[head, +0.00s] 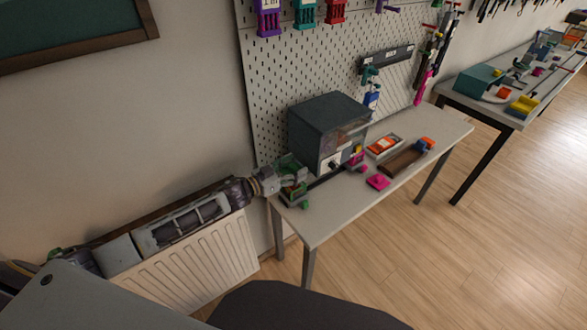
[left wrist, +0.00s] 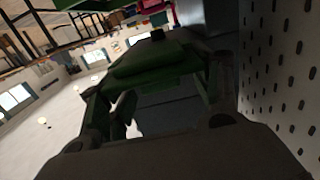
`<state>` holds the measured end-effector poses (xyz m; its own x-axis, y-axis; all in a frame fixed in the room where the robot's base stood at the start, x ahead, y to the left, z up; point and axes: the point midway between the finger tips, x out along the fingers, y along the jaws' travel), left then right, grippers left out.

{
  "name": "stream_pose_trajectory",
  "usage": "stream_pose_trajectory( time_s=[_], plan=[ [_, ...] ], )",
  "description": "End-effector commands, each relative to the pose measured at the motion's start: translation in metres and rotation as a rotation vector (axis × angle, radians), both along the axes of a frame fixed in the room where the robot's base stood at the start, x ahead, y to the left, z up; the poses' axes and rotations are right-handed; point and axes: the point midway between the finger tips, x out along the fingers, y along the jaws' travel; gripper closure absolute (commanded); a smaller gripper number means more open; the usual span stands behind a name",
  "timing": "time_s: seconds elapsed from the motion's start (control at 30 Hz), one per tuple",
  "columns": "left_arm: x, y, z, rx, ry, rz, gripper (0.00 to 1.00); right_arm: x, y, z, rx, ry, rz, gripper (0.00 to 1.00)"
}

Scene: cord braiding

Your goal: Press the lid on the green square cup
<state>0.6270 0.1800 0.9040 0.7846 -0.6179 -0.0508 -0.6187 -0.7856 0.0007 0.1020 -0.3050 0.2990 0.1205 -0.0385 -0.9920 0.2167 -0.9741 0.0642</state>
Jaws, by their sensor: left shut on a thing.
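My left gripper (head: 290,182) is at the left end of the near table, beside the grey box-shaped machine. It is shut on a dark green piece (left wrist: 155,65), which lies across between the fingers in the left wrist view. In the head view green parts (head: 293,192) show at and just below the fingers, with a small bright green bit (head: 305,205) at the front. I cannot tell the green square cup from its lid here, nor whether they touch. My right gripper is not in view.
The grey machine (head: 318,137) stands right of my left gripper, with a pegboard (head: 275,75) behind. A pink square piece (head: 377,182), a brown tray (head: 402,163) and an orange item in a light tray (head: 383,147) lie further right. The table's front (head: 335,215) is clear.

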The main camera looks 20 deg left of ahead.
Motion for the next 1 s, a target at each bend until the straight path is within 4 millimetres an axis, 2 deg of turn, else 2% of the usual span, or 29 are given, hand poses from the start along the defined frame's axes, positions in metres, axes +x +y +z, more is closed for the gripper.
stream_pose_trajectory(
  time_s=[0.2, 0.5, 1.0],
  plan=[
    [0.000, 0.000, -0.012, 0.000, 0.000, 0.000, 0.53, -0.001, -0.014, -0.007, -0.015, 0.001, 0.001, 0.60],
    [0.000, 0.000, -0.025, 0.000, 0.000, 0.000, 0.53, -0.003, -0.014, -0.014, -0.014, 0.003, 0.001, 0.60],
    [0.000, 0.000, -0.029, 0.000, 0.000, 0.000, 0.53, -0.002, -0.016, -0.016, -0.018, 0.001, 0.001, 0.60]
  ],
)
